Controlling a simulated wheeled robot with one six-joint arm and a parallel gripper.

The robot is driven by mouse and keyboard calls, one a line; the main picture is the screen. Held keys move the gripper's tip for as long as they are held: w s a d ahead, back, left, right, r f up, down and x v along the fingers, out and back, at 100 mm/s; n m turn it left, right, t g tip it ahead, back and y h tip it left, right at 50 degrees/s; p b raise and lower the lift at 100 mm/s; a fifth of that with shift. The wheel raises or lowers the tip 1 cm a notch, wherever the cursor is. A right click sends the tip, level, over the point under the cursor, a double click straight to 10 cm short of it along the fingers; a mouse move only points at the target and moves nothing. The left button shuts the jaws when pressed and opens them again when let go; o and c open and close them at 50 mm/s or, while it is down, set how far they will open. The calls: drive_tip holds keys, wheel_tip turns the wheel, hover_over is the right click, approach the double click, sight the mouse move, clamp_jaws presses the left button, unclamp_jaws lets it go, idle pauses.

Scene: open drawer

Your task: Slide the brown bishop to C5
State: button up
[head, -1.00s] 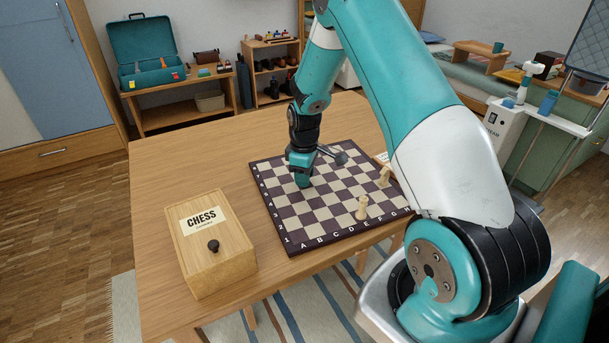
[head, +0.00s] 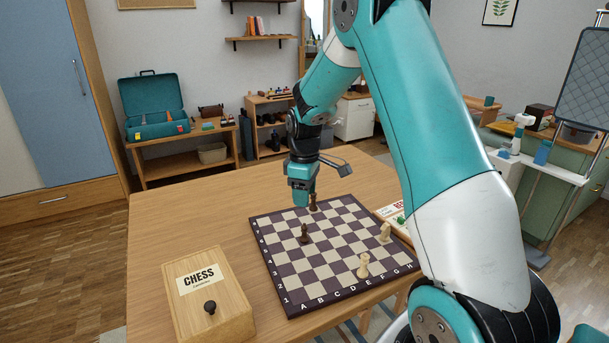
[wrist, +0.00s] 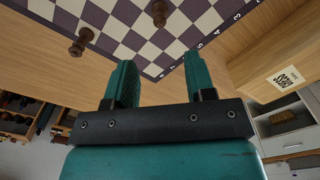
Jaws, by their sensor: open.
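One brown piece (head: 304,233) stands toward the left, on the C file near row 5 or 6; the exact square is hard to tell. My gripper (head: 300,204) is open and empty above the board's back-left edge, apart from both pieces.
Two cream pieces stand on the board, one near the front (head: 363,265) and one at the right (head: 384,232). A wooden CHESS box (head: 232,302) sits front left on the table. A small white and red item (head: 391,211) lies right of the board. The table's left and back are clear.

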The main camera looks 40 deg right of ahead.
wheel_tip(320, 180, up, 5)
drive_tip(key=shift+a, duration=0.1)
idle(0.7)
drive_tip(key=s+a+r+y+p, duration=0.1)
drive_tip(key=s+a+r+p, duration=0.1)
drive_tip(key=s+a+r, duration=0.5)
drive_tip(key=s+a+r+y+p, duration=0.1)
drive_tip(key=s+a+r, duration=0.2)
drive_tip(key=a, duration=0.9)
drive_tip(key=s+a+r+y+p, duration=0.1)
drive_tip(key=s+a, duration=0.4)
drive_tip(key=s, duration=0.3)
drive_tip(key=s+a+r+y+p, duration=0.1)
drive_tip(key=s+a+r, duration=0.1)
drive_tip(key=s+a, duration=0.3)
drive_tip(key=s, duration=0.3)
drive_tip(key=shift+r, duration=0.15)
